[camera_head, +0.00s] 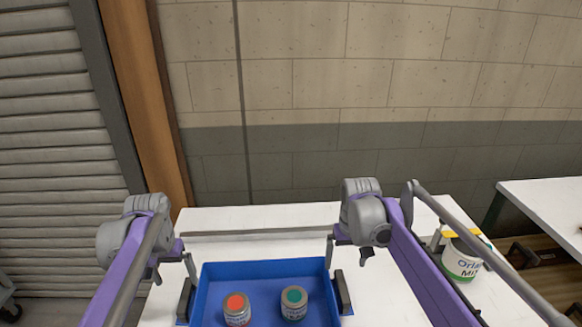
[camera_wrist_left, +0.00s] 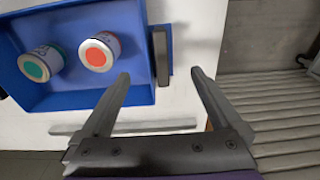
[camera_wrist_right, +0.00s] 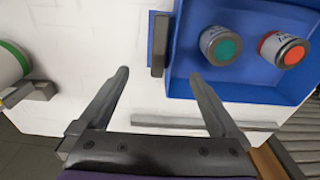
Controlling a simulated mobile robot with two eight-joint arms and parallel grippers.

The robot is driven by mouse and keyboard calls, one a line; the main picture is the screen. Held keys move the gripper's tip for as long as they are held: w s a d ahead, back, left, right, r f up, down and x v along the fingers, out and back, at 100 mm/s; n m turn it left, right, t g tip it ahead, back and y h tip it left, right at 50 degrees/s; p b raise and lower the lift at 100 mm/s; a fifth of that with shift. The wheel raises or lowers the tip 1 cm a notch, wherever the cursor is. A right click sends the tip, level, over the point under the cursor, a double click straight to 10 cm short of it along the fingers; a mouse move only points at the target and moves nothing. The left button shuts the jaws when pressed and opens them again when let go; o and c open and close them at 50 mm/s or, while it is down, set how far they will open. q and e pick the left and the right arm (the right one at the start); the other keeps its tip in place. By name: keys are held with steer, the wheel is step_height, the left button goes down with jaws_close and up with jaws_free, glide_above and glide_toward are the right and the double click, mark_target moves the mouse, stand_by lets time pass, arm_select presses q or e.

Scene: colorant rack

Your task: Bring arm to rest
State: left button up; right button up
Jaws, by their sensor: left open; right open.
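My left gripper (camera_head: 174,268) is open and empty over the left end of the white table. In the left wrist view its two fingers (camera_wrist_left: 160,75) are spread apart with nothing between them, near the tray's dark handle. My right gripper (camera_head: 348,254) is open and empty above the tray's right side. In the right wrist view its fingers (camera_wrist_right: 159,73) are also spread and hold nothing. The blue tray (camera_head: 208,282) holds a can with a red-orange lid (camera_head: 236,305) and a can with a teal lid (camera_head: 294,302), both upright. Neither gripper touches them in view.
The white table (camera_head: 262,218) carries a thin grey bar (camera_head: 262,232) behind the tray. A white labelled bucket (camera_head: 460,262) stands at the right, partly behind my right arm. Another white table (camera_head: 545,197) is further right. A wall and shutter stand behind.

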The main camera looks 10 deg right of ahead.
arm_select(q)
steer(key=s+d+f+t, duration=0.1)
steer(key=s+f, duration=0.1)
steer(key=s, duration=0.6)
steer(key=s+d+f+t, duration=0.1)
steer(key=s+f+t, duration=0.1)
steer(key=s, duration=0.6)
steer(key=s+d+f+t, duration=0.1)
steer(key=s+f, duration=0.2)
steer(key=s, duration=0.6)
steer(key=shift+d+f+n+t, duration=0.3)
steer(key=shift+d+f, duration=0.05)
steer(key=shift+f, duration=0.05)
arm_select(e)
steer(key=s+a+f+t, duration=0.1)
steer(key=s+f, duration=0.1)
steer(key=s, duration=0.6)
steer(key=s+a+f+t, duration=0.1)
steer(key=s+f+t, duration=0.1)
steer(key=s, duration=0.6)
steer(key=s+a+f+t, duration=0.1)
steer(key=s+f, duration=0.3)
steer(key=s, duration=0.5)
steer(key=shift+a+n+t, duration=0.3)
